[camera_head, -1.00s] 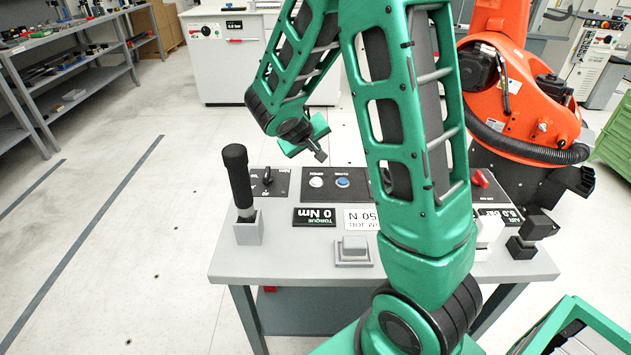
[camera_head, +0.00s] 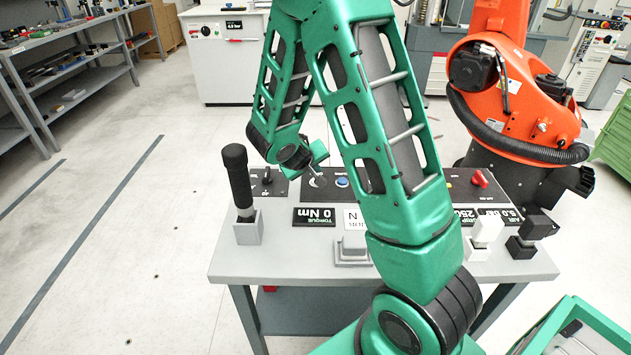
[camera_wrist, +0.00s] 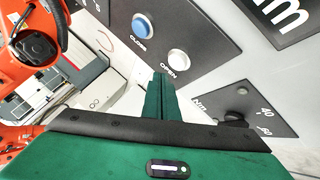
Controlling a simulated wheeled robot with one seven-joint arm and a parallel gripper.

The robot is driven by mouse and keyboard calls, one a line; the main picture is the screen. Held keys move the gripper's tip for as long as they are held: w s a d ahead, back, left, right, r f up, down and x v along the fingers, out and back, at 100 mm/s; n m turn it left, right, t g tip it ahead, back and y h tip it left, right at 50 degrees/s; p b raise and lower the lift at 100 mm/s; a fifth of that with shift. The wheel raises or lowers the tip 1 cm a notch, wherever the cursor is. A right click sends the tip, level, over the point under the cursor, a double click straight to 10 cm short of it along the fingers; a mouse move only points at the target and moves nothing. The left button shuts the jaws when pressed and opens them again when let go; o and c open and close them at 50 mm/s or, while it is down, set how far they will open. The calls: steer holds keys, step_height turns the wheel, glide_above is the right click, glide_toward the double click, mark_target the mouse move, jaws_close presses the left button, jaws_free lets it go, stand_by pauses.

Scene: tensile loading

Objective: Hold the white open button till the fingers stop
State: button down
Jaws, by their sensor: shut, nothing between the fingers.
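The white open button (camera_wrist: 178,60) sits on a dark control panel (camera_wrist: 212,42), with the label OPEN beside it. The blue close button (camera_wrist: 143,25) is next to it, and also shows in the head view (camera_head: 342,182). My green gripper (camera_wrist: 161,78) is shut and empty. In the wrist view its fingertips lie just below and left of the white button in the picture. In the head view my gripper (camera_head: 319,178) is low over the panel at the white button and partly covers it. I cannot tell whether the tips touch it.
The panel stands on a grey table (camera_head: 300,262). A black upright handle (camera_head: 238,178) rises at its left, and a grey block (camera_head: 352,247) sits at the front. A dial panel (camera_wrist: 243,108) is beside the buttons. An orange robot arm (camera_head: 520,110) stands behind right.

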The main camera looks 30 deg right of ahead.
steer(key=shift+f, duration=0.6)
steer(key=shift+f, duration=0.9)
stand_by(3.4)
steer(key=shift+r, duration=0.1)
stand_by(0.9)
steer(key=shift+r, duration=0.85)
steer(key=shift+r, duration=2.5)
